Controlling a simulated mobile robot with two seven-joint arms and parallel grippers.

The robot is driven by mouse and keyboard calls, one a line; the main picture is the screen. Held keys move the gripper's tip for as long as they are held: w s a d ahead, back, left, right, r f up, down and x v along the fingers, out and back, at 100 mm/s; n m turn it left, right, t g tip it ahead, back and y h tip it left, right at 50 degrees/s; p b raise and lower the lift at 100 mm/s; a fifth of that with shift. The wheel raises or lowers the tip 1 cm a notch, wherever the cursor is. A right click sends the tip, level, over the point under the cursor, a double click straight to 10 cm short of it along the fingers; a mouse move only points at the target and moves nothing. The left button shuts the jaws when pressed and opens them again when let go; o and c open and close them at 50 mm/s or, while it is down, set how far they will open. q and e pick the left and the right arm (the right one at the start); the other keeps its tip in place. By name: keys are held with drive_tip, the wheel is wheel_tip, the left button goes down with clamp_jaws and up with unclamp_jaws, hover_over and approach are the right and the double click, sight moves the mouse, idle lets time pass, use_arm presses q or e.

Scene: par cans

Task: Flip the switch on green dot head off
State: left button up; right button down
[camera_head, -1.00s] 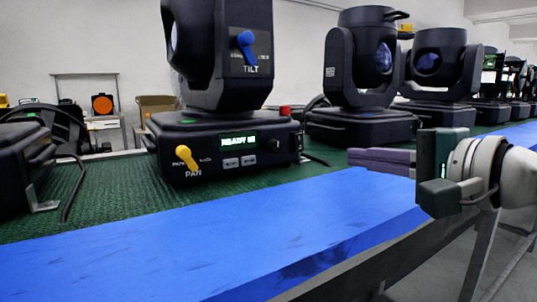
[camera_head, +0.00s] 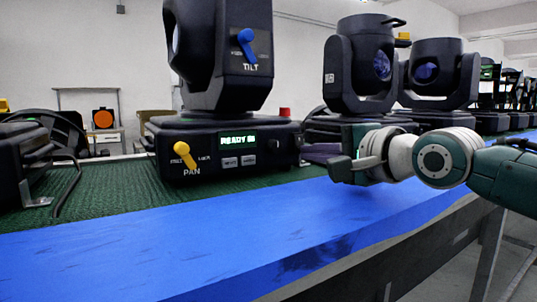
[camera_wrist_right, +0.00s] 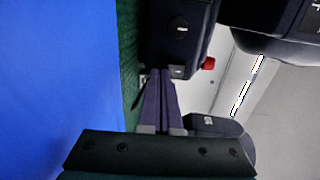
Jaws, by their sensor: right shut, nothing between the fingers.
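The nearest moving head (camera_head: 225,150) is black and stands upright on the table. My left gripper is not in view.
More moving heads (camera_head: 362,75) stand in a row behind to the right. Another black base (camera_head: 22,160) is at the left edge. The blue front strip (camera_head: 200,250) of the table is clear, with green cloth (camera_head: 110,185) behind it.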

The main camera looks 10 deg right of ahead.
drive_tip(key=shift+w+f+b, duration=0.1)
drive_tip(key=shift+f+b, duration=0.25)
drive_tip(key=shift+b, duration=0.35)
drive_tip(key=shift+r+t, duration=0.1)
drive_tip(key=shift+t, duration=0.2)
drive_tip(key=shift+r, duration=0.15)
drive_tip(key=shift+s, duration=0.2)
drive_tip(key=p+v, duration=0.3)
drive_tip(key=v, duration=0.6)
drive_tip(key=shift+s+d, duration=0.15)
